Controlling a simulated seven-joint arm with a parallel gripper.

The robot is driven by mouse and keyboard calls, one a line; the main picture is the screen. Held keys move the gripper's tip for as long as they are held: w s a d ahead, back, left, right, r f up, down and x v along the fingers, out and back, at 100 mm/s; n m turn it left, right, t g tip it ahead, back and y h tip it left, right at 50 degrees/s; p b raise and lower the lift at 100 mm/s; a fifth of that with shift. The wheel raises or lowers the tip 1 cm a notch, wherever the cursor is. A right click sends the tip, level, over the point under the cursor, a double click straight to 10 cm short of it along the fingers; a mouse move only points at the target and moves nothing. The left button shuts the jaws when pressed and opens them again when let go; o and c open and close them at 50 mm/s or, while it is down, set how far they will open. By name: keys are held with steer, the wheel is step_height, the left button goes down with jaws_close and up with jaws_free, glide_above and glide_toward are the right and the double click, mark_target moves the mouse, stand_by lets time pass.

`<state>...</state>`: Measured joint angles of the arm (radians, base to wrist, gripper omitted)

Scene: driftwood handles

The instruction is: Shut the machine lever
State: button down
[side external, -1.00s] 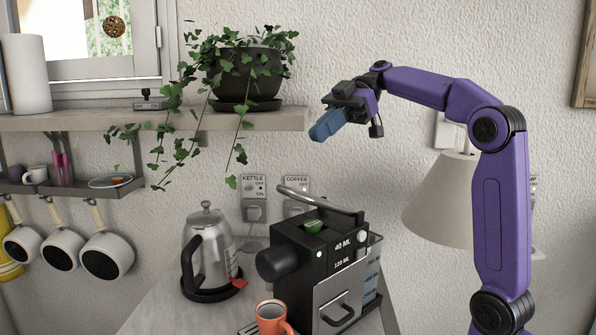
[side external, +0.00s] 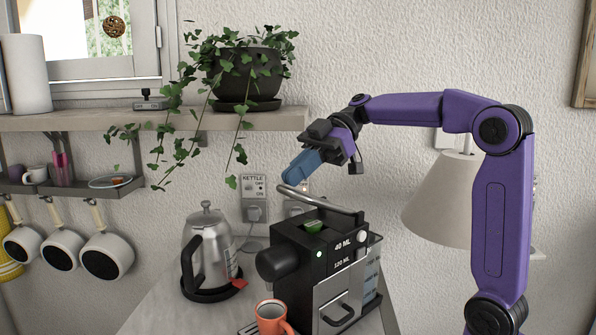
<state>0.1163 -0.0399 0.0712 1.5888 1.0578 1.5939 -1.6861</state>
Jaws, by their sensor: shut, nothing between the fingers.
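The coffee machine (side external: 291,254) is black with a steel front and stands on the counter. Its lever (side external: 322,201) is a curved metal bar raised above the machine's top.
A steel kettle (side external: 207,250) stands left of the machine, and an orange mug (side external: 271,318) is in front of it. A shelf (side external: 60,123) with a trailing plant (side external: 247,78) is at upper left. A lamp (side external: 440,200) stands at right.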

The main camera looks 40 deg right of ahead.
steer(key=shift+a+f, duration=0.1)
steer(key=shift+a+f+h, duration=0.65)
steer(key=shift+f+h, duration=0.2)
steer(key=shift+f, duration=0.05)
steer(key=shift+a+f+h, duration=0.6)
steer(key=shift+f+h, duration=0.25)
steer(key=shift+f, duration=0.05)
steer(key=shift+a+f+h, duration=0.2)
steer(key=shift+f+h, duration=0.2)
steer(key=shift+f, duration=0.1)
steer(key=shift+a+f+h, duration=0.15)
steer(key=shift+f+h, duration=0.25)
steer(key=shift+f, duration=0.05)
steer(key=shift+d, duration=0.1)
steer(key=shift+r, duration=0.1)
steer(key=d+r, duration=0.4)
steer(key=r, duration=0.8)
steer(key=shift+d, duration=0.35)
